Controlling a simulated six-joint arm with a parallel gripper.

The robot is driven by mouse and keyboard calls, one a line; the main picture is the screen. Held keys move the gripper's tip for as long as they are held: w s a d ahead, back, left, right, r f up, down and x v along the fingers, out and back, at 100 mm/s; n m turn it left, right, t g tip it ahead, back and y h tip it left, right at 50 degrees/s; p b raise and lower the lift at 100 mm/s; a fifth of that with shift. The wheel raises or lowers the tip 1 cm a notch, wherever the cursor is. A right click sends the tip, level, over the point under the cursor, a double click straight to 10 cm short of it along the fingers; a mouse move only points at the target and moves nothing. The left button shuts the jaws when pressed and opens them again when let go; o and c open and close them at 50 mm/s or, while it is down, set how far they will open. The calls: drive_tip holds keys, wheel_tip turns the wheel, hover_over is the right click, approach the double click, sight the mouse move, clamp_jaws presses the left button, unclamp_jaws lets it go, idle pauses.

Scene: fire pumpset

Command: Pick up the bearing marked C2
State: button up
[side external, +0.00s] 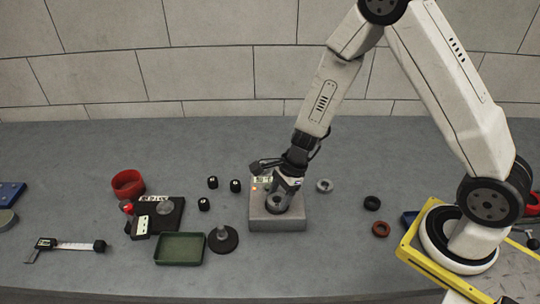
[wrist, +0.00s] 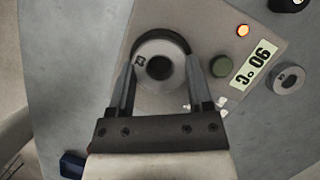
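A grey ring-shaped bearing (wrist: 158,44) is between the fingers of my gripper (wrist: 160,70) in the wrist view. It has a small dark mark on its face, too blurred to read with certainty. The bearing is at the top of a grey box-shaped heater (side external: 278,224), and a dark arc shows along its upper edge. In the side view, my gripper (side external: 283,194) points down over the heater top. The fingers lie close along both sides of the bearing. Whether they press on it or stand just clear is not visible.
A smaller grey ring (side external: 324,186) lies right of the heater. A green tray (side external: 180,263) and a black-based stand (side external: 223,244) are to its left.

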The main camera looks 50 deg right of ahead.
clamp_jaws()
wheel_tip(320, 180, up, 10)
idle(0.8)
idle(0.5)
